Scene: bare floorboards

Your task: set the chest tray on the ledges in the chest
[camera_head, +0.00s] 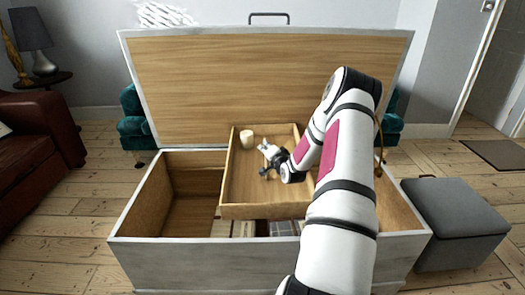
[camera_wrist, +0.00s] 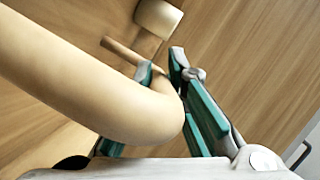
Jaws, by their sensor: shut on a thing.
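The chest (camera_head: 200,262) is a long grey box with wood-coloured inside walls and its lid (camera_head: 220,80) raised at the back. The chest tray (camera_head: 265,211) is a shallow wooden tray over the middle of the opening. Its back edge overlaps the lid's lower part, so it looks raised there. My gripper (camera_head: 268,158) reaches down into the tray from the right. A big pale curved piece hides part of the left finger. I cannot see the ledges or any contact with them.
Folded cloth (camera_head: 284,228) and other flat things lie below in the chest. The chest's left end is clear. A grey ottoman (camera_head: 455,215) is at right, a red sofa (camera_head: 35,145) at left.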

